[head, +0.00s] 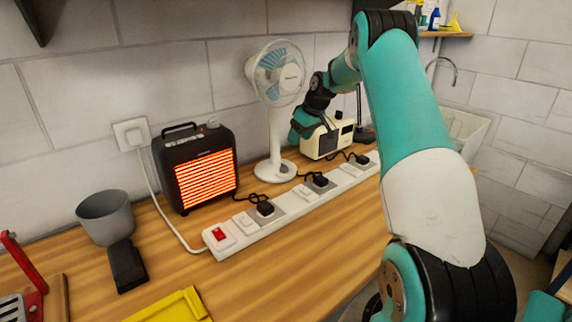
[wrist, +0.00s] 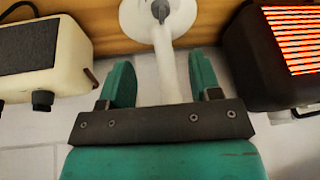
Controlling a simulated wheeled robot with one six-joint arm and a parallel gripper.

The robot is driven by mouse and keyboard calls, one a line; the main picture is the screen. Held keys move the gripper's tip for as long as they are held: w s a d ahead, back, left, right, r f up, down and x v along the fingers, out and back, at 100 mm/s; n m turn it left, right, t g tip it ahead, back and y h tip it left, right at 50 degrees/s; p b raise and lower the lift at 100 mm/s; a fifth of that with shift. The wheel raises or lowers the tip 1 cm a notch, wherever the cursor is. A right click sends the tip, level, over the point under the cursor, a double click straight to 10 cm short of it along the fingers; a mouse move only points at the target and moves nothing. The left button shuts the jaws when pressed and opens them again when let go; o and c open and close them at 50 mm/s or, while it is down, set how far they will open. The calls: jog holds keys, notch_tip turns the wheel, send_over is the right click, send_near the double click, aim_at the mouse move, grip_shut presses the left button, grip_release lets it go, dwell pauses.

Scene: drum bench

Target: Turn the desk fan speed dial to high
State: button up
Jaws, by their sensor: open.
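The white desk fan (head: 277,130) stands upright on the bench, with a caged head, a pole and a round base. A small grey dial (head: 284,168) is on the base; in the wrist view the dial (wrist: 160,11) shows at the top edge. Its setting is too small to read. My gripper (head: 297,130) is right of the fan pole in the head view, above the base. In the wrist view my gripper (wrist: 162,82) is open, its two green fingers on either side of the pole in the picture. I cannot tell how far apart pole and fingers are in depth.
A black heater (head: 205,168) with glowing orange bars stands left of the fan. A cream box-shaped device (head: 325,140) stands close right, beside my gripper. A white power strip (head: 290,207) with black plugs runs along the front. A grey cup (head: 105,217) is at far left.

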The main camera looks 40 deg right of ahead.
aim_at(284, 167)
jog(key=p+x, duration=0.2)
jog(key=x, duration=1.1)
jog(key=shift+p, duration=0.4)
jog(key=shift+a, duration=0.1)
